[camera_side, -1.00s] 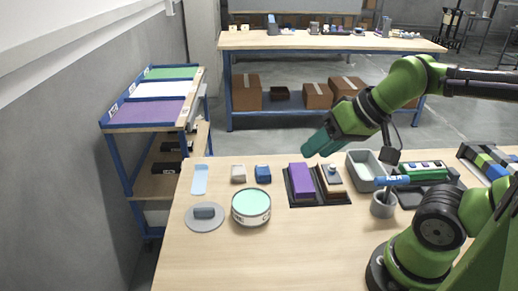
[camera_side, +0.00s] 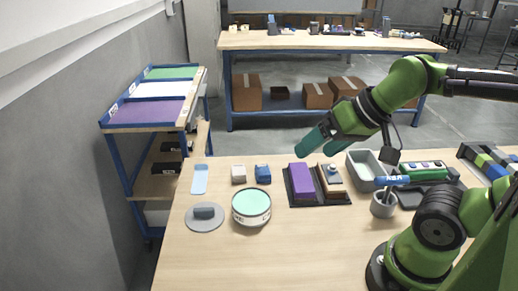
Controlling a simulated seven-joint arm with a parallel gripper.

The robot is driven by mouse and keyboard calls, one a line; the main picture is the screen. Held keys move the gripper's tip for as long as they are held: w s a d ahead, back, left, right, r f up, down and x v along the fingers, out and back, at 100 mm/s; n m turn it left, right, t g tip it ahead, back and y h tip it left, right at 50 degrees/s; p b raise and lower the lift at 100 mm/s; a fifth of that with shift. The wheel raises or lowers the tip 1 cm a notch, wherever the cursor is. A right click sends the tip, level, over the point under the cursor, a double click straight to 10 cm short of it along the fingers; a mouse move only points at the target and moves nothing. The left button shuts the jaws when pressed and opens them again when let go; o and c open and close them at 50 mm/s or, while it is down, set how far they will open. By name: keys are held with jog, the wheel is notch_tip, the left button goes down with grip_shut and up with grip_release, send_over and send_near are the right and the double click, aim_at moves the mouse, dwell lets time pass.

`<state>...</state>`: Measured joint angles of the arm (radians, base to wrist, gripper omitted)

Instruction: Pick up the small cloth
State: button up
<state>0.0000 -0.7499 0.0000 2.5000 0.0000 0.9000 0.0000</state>
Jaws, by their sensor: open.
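A flat light blue piece (camera_side: 199,179) lies on the table at its left, near the back edge. It looks like the small cloth, but I cannot be sure at this size. My gripper (camera_side: 313,152) has teal fingers and is open and empty. It is in the air above the table's back edge, far to the right of the light blue piece, with nothing between the fingers.
A white block (camera_side: 238,174), a blue block (camera_side: 263,174), a round tin (camera_side: 251,207) and a grey disc (camera_side: 205,217) are near the light blue piece. A black tray (camera_side: 321,201) holds a purple block (camera_side: 301,182). A grey bin (camera_side: 366,170) is further right.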

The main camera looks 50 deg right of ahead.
jog(key=o, duration=0.3)
jog(key=shift+o, duration=0.2)
jog(key=n+g+h, duration=0.2)
jog(key=n+g, duration=0.5)
jog(key=n, duration=0.7)
send_over(263, 169)
jog(key=a, duration=0.1)
notch_tip(263, 169, down, 19)
jog(key=shift+r, duration=0.15)
jog(key=shift+d+f, duration=0.25)
jog(key=shift+f, duration=1.15)
jog(key=shift+d+f, duration=0.2)
jog(key=shift+f, duration=1.15)
